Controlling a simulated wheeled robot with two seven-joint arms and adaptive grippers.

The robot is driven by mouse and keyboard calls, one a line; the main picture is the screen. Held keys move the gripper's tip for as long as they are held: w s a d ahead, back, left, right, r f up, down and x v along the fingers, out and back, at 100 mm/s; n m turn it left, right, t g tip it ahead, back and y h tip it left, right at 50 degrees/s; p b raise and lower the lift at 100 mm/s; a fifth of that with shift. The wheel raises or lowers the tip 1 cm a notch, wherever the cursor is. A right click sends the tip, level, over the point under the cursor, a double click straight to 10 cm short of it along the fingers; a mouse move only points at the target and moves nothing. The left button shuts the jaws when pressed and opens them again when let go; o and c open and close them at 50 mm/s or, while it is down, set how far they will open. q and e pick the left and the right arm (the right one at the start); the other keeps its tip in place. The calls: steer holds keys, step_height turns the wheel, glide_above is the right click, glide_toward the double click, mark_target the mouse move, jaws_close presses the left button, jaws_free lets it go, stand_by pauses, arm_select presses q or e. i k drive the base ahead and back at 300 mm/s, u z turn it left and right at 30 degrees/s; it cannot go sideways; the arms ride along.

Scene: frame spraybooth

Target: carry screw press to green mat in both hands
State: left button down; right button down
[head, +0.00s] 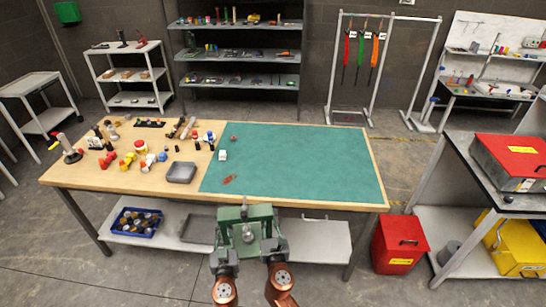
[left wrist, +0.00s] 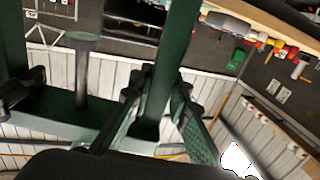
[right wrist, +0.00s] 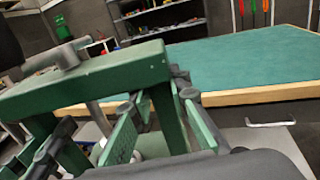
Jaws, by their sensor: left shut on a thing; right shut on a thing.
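The screw press (head: 246,213), a dark green frame with a grey screw, hangs in front of the table's near edge. The green mat (head: 310,165) covers the right part of the wooden table. My left gripper (head: 219,261) is shut on the press's left upright, which shows between its fingers in the left wrist view (left wrist: 158,75). My right gripper (head: 279,248) is shut on its right upright, as the right wrist view shows (right wrist: 166,115). In the right wrist view the mat (right wrist: 230,60) lies beyond the press. The press's lower part is partly hidden.
A small white box (head: 222,155) and reddish pieces (head: 229,180) lie near the mat's left edge. A grey tray (head: 181,172) and many tools stand left of it. The mat's middle and right are clear. A red bin (head: 398,243) stands at the table's right end.

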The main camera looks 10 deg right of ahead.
mark_target(340, 174)
steer(key=u, duration=1.5)
steer(key=k, duration=1)
steer(key=z, duration=2)
steer(key=i, duration=0.7)
steer(key=u, duration=0.05)
